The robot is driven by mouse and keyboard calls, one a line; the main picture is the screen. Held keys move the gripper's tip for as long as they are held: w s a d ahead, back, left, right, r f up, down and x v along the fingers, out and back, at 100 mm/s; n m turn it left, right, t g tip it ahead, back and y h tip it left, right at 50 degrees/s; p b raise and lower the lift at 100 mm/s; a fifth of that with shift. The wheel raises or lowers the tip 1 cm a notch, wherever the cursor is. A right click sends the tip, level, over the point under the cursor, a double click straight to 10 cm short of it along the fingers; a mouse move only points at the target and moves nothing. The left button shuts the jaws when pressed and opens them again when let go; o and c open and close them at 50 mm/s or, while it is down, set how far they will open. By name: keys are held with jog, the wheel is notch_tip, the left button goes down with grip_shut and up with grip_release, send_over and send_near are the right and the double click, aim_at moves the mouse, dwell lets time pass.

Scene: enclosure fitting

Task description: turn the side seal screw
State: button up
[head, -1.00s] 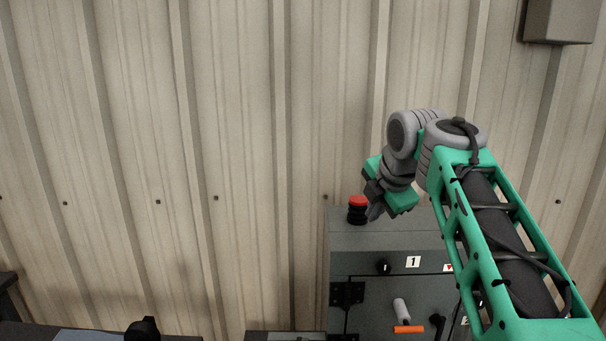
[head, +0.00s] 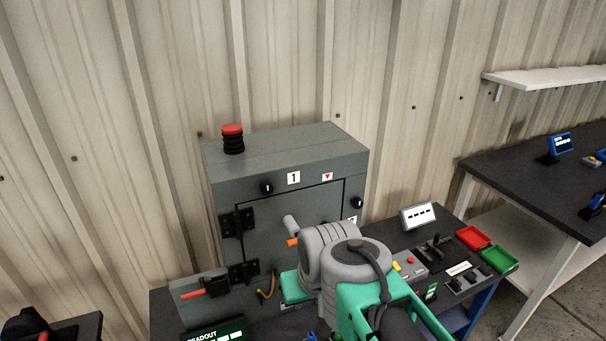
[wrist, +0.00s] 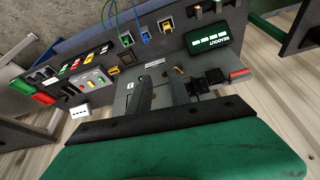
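The grey enclosure (head: 285,160) stands on the bench, its door closed in the front face. A black knob (head: 267,188) sits by the label 1 on its front, and another black knob (head: 357,202) is near the right front edge. I cannot tell which fitting is the side seal screw. My gripper (head: 292,288) is low in front of the door; its green body shows, but my arm hides its fingertips. In the wrist view its green and black body fills the bottom, with the grey enclosure beyond.
A red-topped black stack (head: 233,139) stands on the enclosure. A grey handle with an orange end (head: 291,228) is on the door. Right are a small display (head: 418,216), a red tray (head: 473,237) and a green tray (head: 499,260). Another table (head: 540,185) stands farther right.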

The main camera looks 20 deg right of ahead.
jog(key=o, duration=0.6)
jog(key=s+d+f+m+g+b, duration=0.1)
jog(key=s+d+f+m+b, duration=0.1)
jog(key=d+f, duration=0.3)
jog(key=s+d+f+m+g+b, duration=0.1)
jog(key=s+d+f+m+b, duration=0.1)
jog(key=f, duration=0.7)
jog(key=s+d+f+m+g+b, duration=0.1)
jog(key=s+d+f+m+b, duration=0.2)
jog(key=d+f, duration=0.4)
jog(key=shift+s+d+f+g+y+b, duration=0.25)
jog(key=shift+d+b, duration=0.2)
jog(key=shift+b, duration=0.15)
jog(key=shift+s+d+f+g+y+b, duration=0.15)
jog(key=shift+s+d+b, duration=0.1)
jog(key=shift+d+b, duration=0.25)
jog(key=shift+c, duration=0.2)
jog(key=n+t+b, duration=0.4)
jog(key=n+t, duration=0.7)
jog(key=t, duration=0.6)
send_near(359, 205)
jog(key=w, duration=0.2)
jog(key=w+p, duration=0.1)
jog(key=w, duration=0.6)
jog(key=shift+w+f, duration=0.1)
jog(key=shift+f, duration=0.05)
